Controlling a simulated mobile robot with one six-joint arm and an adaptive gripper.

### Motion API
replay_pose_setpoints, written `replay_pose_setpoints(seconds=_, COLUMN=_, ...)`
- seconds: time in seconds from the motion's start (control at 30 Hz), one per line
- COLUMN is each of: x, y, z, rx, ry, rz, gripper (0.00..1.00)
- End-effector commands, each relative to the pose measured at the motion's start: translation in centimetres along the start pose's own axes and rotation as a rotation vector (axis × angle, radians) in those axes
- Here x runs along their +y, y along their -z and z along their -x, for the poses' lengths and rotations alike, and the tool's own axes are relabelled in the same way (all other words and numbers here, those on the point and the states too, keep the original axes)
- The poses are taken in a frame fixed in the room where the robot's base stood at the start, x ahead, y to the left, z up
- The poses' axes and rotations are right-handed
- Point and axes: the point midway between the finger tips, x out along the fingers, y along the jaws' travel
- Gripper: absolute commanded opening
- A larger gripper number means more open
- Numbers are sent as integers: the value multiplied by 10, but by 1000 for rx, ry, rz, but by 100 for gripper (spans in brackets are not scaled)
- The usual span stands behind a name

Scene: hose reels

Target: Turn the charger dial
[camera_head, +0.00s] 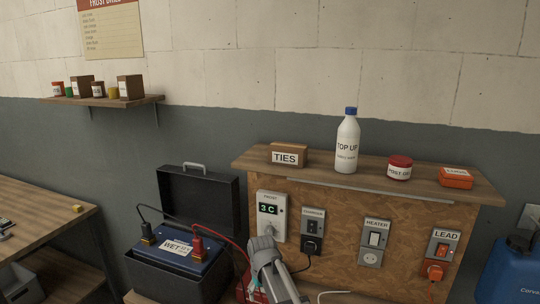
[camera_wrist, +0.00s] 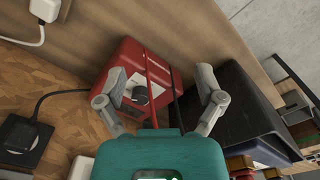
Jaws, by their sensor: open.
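The red charger (camera_head: 241,292) is at the bottom middle of the head view, mostly hidden behind my arm. In the wrist view the charger (camera_wrist: 120,62) shows as a red box with a pale front label. The dial is between the fingers, closer to the left one. I cannot tell whether the finger touches the charger. The dial's setting is too small to read.
A battery (camera_head: 180,252) with red and black clamps stands left of the charger, with an open black case (camera_head: 207,205) behind it. Leads run close to my gripper. A wooden panel (camera_head: 335,225) with switches and sockets stands behind. A bottle (camera_head: 347,145) stands on its shelf.

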Motion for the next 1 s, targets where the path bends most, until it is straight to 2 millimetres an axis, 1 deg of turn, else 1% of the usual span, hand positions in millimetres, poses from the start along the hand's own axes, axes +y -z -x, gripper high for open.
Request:
replay_pose_setpoints(seconds=0.27, x=24, y=-28, z=-17, rx=0, ry=0, rz=-59, gripper=87)
replay_pose_setpoints(seconds=0.47, x=49, y=-60, z=-33, rx=0, ry=0, rz=-126, gripper=87)
replay_pose_setpoints(seconds=0.57, x=65, y=-83, z=-46, rx=0, ry=-1, rz=-173, gripper=87)
replay_pose_setpoints(seconds=0.7, x=91, y=-127, z=-68, rx=0, ry=-1, rz=-263, gripper=87)
replay_pose_setpoints(seconds=0.8, x=105, y=-155, z=-80, rx=0, ry=-1, rz=-322, gripper=87)
replay_pose_setpoints(seconds=0.9, x=115, y=-176, z=-89, rx=0, ry=-1, rz=-368, gripper=87)
replay_pose_setpoints(seconds=1.0, x=121, y=-190, z=-94, rx=-1, ry=-1, rz=-399, gripper=87)
